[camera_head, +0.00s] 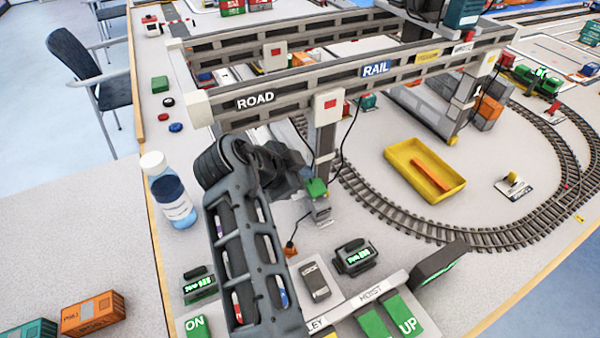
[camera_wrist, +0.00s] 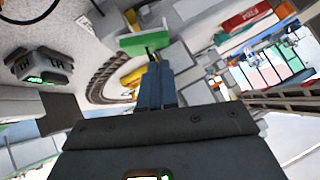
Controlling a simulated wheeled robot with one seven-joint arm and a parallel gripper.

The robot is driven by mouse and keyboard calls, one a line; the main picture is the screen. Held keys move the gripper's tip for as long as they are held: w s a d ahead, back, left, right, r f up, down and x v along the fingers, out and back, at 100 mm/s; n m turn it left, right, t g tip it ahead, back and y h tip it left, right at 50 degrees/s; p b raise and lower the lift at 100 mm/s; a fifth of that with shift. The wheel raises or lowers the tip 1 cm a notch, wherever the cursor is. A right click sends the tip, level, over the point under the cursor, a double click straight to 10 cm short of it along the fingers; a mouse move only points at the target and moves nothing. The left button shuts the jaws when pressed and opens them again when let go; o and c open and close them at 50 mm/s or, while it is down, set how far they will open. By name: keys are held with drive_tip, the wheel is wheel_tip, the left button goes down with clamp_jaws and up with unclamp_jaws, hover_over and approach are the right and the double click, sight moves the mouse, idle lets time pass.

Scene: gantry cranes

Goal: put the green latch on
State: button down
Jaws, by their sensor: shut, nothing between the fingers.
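The green latch (camera_head: 316,188) sits on top of a small grey box (camera_head: 320,209) at the foot of the near gantry leg. In the wrist view, a green piece (camera_wrist: 145,43), which looks like the same latch, lies just beyond my fingertips. My gripper (camera_wrist: 152,54) is shut and empty, its narrow fingers pointing at that green piece. In the head view my gripper (camera_head: 292,168) is just left of and above the latch. I cannot tell whether the fingertips touch it.
The gantry beam marked ROAD and RAIL (camera_head: 340,75) spans above and behind, with its leg (camera_head: 325,140) close by. A yellow tray (camera_head: 425,170) stands to the right. Button panels (camera_head: 370,300) lie in front. A bottle (camera_head: 170,195) stands left, and a dark cable hangs near the box.

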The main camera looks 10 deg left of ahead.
drive_tip(key=shift+w+a+f, duration=0.1)
drive_tip(key=shift+w+f, duration=0.05)
drive_tip(key=shift+f, duration=0.4)
drive_tip(key=shift+w+a+f, duration=0.1)
drive_tip(key=shift+w+f, duration=0.05)
drive_tip(key=shift+f, duration=0.4)
drive_tip(key=b, duration=0.2)
drive_tip(key=w+f+b, duration=0.1)
drive_tip(key=b, duration=0.1)
drive_tip(key=shift+a+f, duration=0.25)
drive_tip(key=shift+a, duration=0.1)
drive_tip(key=shift+w+a+f+b, duration=0.1)
drive_tip(key=shift+w+a+b, duration=0.15)
drive_tip(key=shift+b, duration=1)
drive_tip(key=shift+w, duration=0.1)
drive_tip(key=shift+d, duration=0.1)
drive_tip(key=d+v, duration=0.1)
drive_tip(key=v, duration=0.7)
drive_tip(key=shift+s+a+r+p, duration=0.15)
drive_tip(key=shift+s+r+p, duration=0.15)
drive_tip(key=shift+s, duration=0.3)
